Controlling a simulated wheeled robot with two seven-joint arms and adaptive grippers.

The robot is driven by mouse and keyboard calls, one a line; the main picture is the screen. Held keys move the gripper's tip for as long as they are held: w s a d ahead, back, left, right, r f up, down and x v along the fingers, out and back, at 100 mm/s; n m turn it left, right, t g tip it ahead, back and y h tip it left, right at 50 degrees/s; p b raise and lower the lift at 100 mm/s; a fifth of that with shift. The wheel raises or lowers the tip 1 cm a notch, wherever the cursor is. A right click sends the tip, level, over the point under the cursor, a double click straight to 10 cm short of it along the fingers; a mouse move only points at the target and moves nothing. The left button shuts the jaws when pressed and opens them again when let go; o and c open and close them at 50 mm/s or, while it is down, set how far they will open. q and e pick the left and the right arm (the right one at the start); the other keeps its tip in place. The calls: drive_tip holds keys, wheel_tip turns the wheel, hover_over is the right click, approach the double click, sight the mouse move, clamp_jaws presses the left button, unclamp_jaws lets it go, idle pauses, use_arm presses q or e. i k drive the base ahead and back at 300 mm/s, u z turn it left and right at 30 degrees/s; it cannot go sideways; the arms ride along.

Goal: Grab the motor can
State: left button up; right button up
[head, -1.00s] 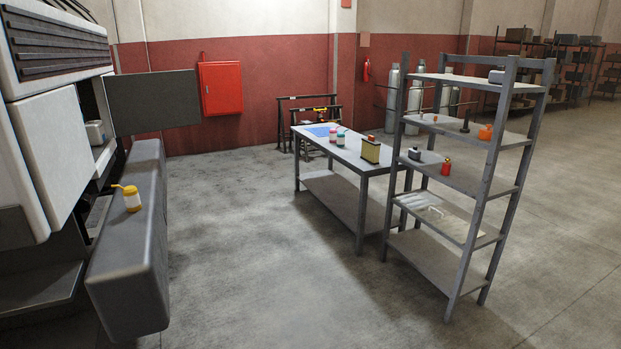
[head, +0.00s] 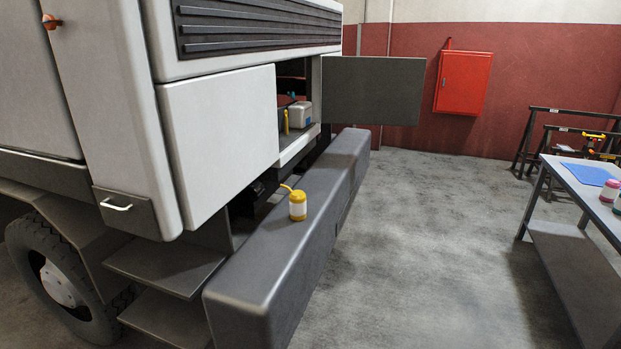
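A white container (head: 299,115) and a slim yellow bottle (head: 286,122) are inside the truck's open compartment, partly in shadow. No label is readable, so I cannot tell which of these is the motor can. The yellow rectangular can seen earlier on the workbench is out of view now. Neither of my grippers is in view.
The white truck (head: 220,130) fills the left, with its dark panel (head: 372,90) open. A workbench (head: 571,196) with a blue sheet (head: 588,174) and small jars (head: 610,190) is at the right. A red wall cabinet (head: 463,83) hangs behind. The floor between is clear.

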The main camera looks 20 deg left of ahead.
sight(298, 202)
drive_tip(key=u, duration=0.85)
drive_tip(key=i, duration=1.35)
drive_tip(key=u, duration=0.7)
